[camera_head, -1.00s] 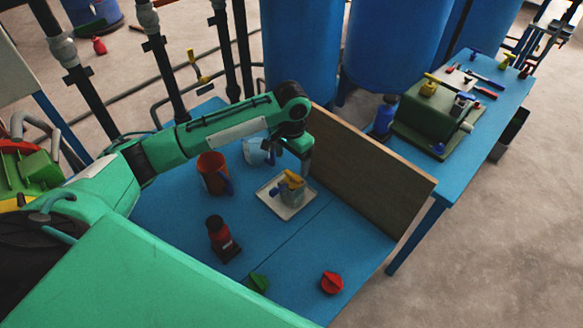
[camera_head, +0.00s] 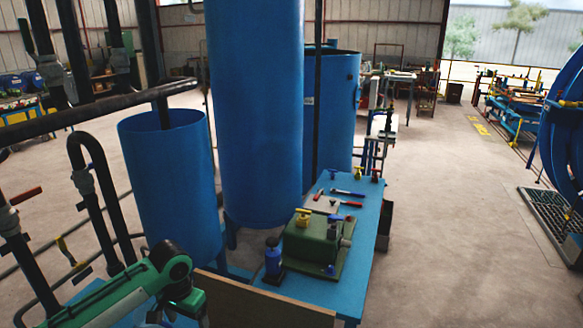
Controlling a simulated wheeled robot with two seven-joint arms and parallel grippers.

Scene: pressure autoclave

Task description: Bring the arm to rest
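My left arm (camera_head: 125,292) shows at the lower left as green and dark links with a pale panel. Its dark wrist joint (camera_head: 163,257) is just left of the wooden board's near end. A green link (camera_head: 190,303) drops from there to the bottom edge. The fingers of my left gripper are below the picture, so its state is hidden. My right arm and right gripper are not in view.
A wooden board (camera_head: 262,304) stands beside the arm. Blue tanks (camera_head: 255,110) and dark pipes stand behind. Open floor (camera_head: 460,235) lies right.

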